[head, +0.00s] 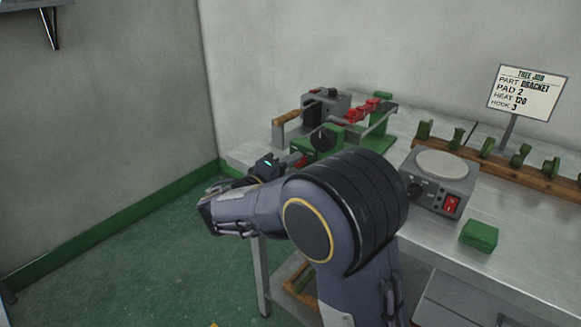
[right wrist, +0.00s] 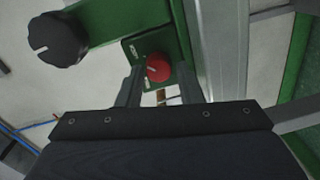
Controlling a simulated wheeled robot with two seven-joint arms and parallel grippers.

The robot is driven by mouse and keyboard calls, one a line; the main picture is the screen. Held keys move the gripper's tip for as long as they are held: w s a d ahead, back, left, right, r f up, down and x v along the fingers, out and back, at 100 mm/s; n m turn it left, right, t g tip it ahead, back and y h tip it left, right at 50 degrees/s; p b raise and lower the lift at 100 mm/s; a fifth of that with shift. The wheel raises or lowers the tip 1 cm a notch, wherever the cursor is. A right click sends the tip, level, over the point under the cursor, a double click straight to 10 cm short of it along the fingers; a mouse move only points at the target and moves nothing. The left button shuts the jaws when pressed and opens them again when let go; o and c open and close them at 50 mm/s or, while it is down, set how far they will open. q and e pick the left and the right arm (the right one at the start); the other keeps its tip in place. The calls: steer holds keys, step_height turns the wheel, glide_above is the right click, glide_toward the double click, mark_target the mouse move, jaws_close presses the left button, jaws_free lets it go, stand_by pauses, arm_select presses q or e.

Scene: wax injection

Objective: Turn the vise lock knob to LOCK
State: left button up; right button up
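A red knob (right wrist: 158,68) with a pale line across it sits on a green plate with small labels, too small to read; I take it to be the vise lock knob. My right gripper (right wrist: 160,76) is open, with one finger on each side of this knob; I cannot tell whether they touch it. In the head view my right gripper (head: 284,166) is at the front left of the green vise (head: 325,146), partly hidden by my arm. A black knob (head: 323,137) sits on the vise and also shows in the right wrist view (right wrist: 57,40). My left gripper is out of view.
A grey box with a wooden-handled tool (head: 287,117) stands behind the vise. A heater with a round plate (head: 442,164), a green block (head: 479,236), a wooden rack (head: 480,158) and a sign (head: 525,92) are to the right on the bench. Open floor lies left.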

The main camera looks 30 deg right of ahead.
steer(key=shift+o, duration=1.2)
steer(key=v, duration=0.7)
steer(key=shift+a+p, duration=0.35)
steer(key=shift+a, duration=0.05)
steer(key=shift+s+a, duration=0.1)
steer(key=shift+s, duration=0.05)
